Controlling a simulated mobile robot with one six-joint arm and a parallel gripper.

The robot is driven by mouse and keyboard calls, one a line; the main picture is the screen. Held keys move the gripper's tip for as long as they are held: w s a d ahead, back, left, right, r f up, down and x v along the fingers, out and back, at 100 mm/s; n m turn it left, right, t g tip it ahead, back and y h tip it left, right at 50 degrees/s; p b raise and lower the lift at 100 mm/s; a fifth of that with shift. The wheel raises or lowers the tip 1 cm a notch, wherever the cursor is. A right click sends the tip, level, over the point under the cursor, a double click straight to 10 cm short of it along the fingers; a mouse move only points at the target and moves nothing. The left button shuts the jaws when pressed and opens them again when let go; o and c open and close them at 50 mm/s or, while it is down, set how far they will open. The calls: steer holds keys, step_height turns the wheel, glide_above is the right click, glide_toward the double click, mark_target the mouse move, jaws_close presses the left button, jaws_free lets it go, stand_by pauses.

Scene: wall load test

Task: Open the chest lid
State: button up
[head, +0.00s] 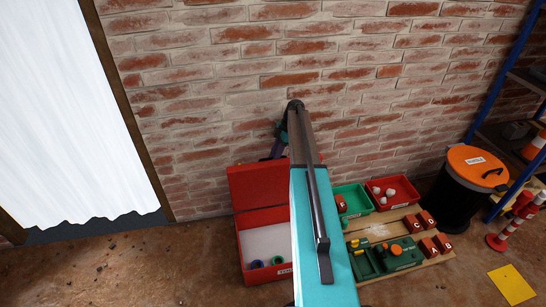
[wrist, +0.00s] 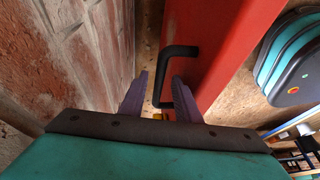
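The red chest (head: 241,253) stands on the floor by the brick wall, left of my arm. Its red lid (head: 257,186) is raised at the back, and the pale inside shows, with blue and green rings in it. In the wrist view a black handle (wrist: 178,52) sticks out from the red lid (wrist: 222,45). My gripper (wrist: 158,88) is open, its purple fingers apart. The handle's bar runs between them, nearer the right finger; contact cannot be told. In the head view my gripper (head: 279,146) is above the lid, partly hidden by my arm.
Right of my arm are a green bin (head: 353,199), a red bin (head: 392,191) and a wooden board (head: 372,233) with blocks. A black barrel (head: 456,206) with an orange lid stands farther right. The brick wall (head: 210,110) is close behind the chest.

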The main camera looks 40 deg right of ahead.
steer(key=shift+w+a+r, duration=0.1)
steer(key=shift+a, duration=0.15)
steer(key=shift+r, duration=0.1)
steer(key=shift+d+r, duration=0.2)
steer(key=shift+r, duration=0.35)
steer(key=p+v, duration=0.1)
steer(key=v, duration=1.1)
steer(key=shift+d+r, duration=0.1)
steer(key=shift+r, duration=0.05)
